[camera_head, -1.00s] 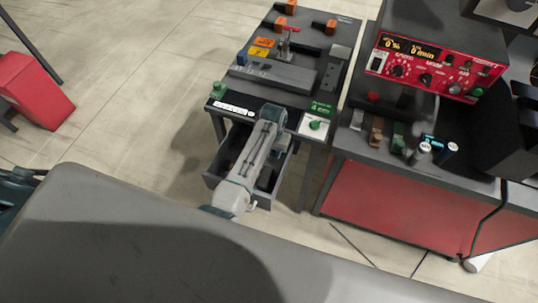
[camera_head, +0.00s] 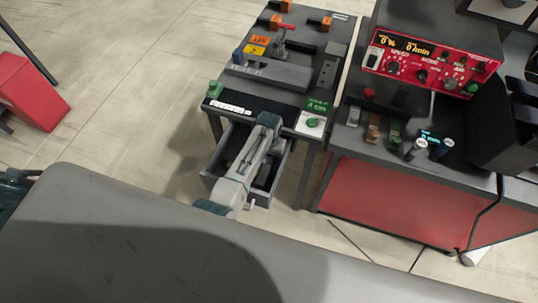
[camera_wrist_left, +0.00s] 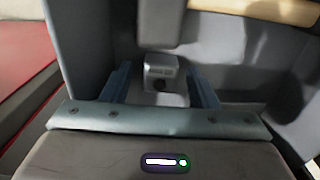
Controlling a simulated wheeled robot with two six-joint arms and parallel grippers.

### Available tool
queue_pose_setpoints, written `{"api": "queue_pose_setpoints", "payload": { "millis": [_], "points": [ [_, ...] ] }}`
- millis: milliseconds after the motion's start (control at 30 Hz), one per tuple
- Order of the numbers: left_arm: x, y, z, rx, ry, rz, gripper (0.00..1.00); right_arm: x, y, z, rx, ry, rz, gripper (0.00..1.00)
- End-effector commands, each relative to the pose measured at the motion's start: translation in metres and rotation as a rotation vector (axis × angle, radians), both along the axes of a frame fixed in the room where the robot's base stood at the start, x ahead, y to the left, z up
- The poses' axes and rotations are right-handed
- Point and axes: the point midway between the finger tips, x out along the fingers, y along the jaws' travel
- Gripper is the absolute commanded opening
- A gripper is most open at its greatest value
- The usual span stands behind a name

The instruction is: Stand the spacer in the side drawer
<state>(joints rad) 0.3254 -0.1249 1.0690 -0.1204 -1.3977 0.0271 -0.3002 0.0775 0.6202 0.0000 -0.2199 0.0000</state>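The side drawer (camera_head: 212,170) is pulled out at the front of the dark feeder bench in the head view. My left arm reaches over it and hides much of its inside. In the left wrist view my left gripper (camera_wrist_left: 160,82) is low inside the drawer, its two blue fingers apart. A small grey block with a dark round hole, seemingly the spacer (camera_wrist_left: 160,66), sits between the fingers, with a visible gap on each side. I cannot tell for sure whether it rests on the drawer floor. My right gripper is not in view.
The drawer walls (camera_wrist_left: 85,40) rise close around the gripper. The bench top (camera_head: 290,85) carries orange blocks and a red-handled clamp. A red control box (camera_head: 430,65) stands on the bench to the right. Open floor (camera_head: 130,100) lies to the left.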

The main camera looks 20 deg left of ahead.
Motion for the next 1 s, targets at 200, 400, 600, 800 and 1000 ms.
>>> {"api": "queue_pose_setpoints", "payload": {
  "millis": [200,400,600,800,1000],
  "points": [
    [0.0,0.0,0.004,0.0,0.0,0.0,0.54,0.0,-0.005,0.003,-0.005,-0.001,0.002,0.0],
    [0.0,-0.001,0.029,-0.001,-0.003,0.0,0.54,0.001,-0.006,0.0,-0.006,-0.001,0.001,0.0],
    [0.001,-0.001,0.072,-0.002,-0.004,0.001,0.54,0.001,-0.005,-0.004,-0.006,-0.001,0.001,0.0],
    [0.001,0.0,0.107,0.0,-0.003,0.0,0.54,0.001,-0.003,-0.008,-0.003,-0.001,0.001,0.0],
    [0.0,0.0,0.122,0.0,0.0,0.0,0.54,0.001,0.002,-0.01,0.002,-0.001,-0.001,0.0]
  ]
}}
